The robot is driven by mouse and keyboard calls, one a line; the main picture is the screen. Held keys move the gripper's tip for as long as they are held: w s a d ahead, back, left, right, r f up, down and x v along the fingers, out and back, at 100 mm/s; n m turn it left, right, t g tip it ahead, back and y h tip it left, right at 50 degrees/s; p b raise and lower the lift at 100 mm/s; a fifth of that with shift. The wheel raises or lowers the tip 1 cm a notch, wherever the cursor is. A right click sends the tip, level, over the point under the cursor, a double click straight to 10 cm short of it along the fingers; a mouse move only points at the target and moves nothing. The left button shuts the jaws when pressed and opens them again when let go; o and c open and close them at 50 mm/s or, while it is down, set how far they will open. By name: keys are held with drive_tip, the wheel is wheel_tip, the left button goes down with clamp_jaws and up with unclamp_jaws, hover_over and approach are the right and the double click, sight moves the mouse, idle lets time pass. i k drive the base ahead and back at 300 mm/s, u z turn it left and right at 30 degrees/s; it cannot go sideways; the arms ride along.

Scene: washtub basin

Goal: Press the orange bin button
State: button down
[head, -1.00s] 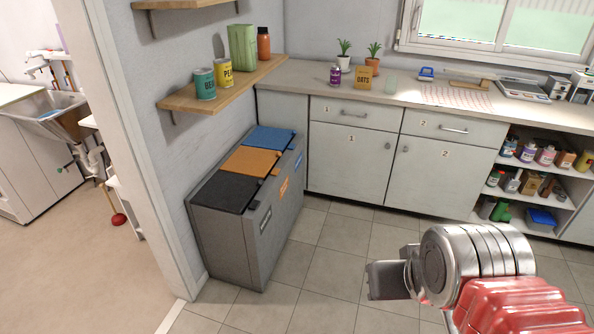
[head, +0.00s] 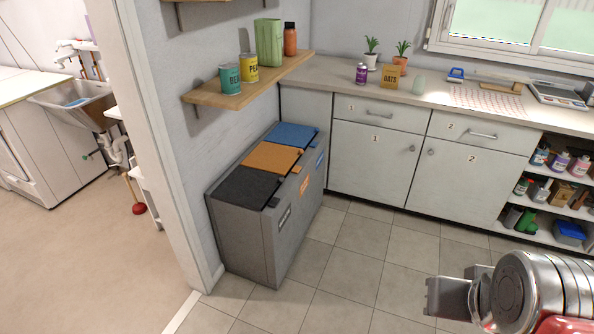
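A grey bin unit (head: 247,235) stands against the wall with three lids in a row. The orange lid (head: 272,158) is in the middle, between a black lid (head: 245,187) and a blue lid (head: 292,135). All three look shut. A small orange button (head: 297,168) shows at the front edge of the orange lid. My gripper (head: 447,298) is at the lower right, well apart from the bins. Its fingers are not clear enough to tell whether it is open or shut.
A wooden shelf (head: 240,97) with cans and bottles overhangs the wall behind the bins. White cabinets (head: 374,163) stand to the right of them. A door frame (head: 165,160) is close on the left. Tiled floor (head: 345,275) lies free in front of the bins.

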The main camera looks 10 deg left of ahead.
sight(296, 169)
drive_tip(key=i, duration=3.8)
drive_tip(key=u, duration=1.2)
